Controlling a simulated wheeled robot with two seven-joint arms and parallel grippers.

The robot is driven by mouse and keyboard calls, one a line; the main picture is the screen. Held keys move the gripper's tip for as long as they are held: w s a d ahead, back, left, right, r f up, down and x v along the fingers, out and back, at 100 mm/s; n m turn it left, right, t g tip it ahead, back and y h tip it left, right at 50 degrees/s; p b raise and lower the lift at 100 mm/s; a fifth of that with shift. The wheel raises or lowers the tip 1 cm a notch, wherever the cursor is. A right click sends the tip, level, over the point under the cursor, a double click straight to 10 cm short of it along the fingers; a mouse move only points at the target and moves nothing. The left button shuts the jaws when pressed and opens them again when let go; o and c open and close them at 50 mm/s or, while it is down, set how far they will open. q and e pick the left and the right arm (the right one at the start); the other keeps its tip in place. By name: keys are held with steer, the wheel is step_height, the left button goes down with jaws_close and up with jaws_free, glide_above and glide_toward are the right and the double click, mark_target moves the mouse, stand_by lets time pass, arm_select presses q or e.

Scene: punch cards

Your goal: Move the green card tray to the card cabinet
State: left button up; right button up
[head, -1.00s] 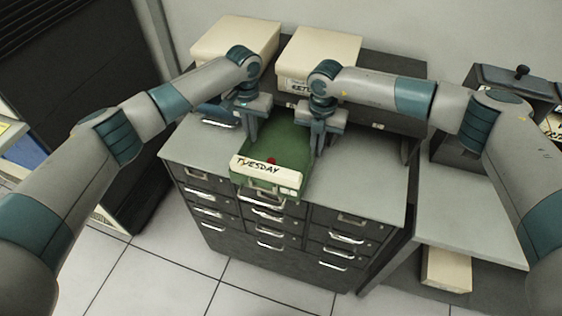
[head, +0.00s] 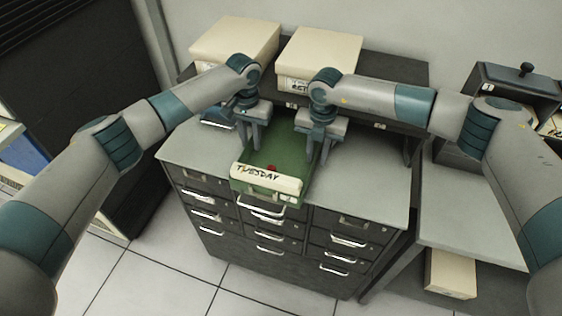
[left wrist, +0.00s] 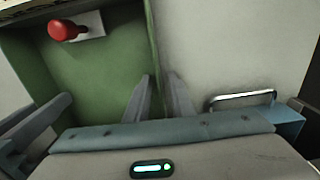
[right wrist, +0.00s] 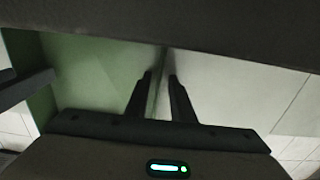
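The green card tray (head: 283,160) is over the front middle of the card cabinet's (head: 375,190) grey top, its front end at or past the front edge. Its front bears a "TUESDAY" label. I cannot tell if it touches the top. A red knob (left wrist: 63,29) shows inside it. My left gripper (head: 254,142) is shut on the tray's left wall; in the left wrist view (left wrist: 158,78) its fingers straddle the wall. My right gripper (head: 318,155) is shut on the right wall, which runs between its fingers in the right wrist view (right wrist: 160,75).
Two cream boxes (head: 235,45) (head: 320,52) stand on a dark shelf behind the cabinet top. A small blue object (head: 218,116) lies behind the tray at left. A grey side table (head: 465,215) stands at right with a box (head: 450,274) below.

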arm_select(q)
steer(key=shift+w+r, duration=0.1)
steer(key=shift+r, duration=0.4)
step_height(320, 180, up, 11)
stand_by(0.3)
arm_select(e)
step_height(320, 180, up, 12)
stand_by(0.9)
steer(key=shift+f, duration=0.1)
stand_by(0.4)
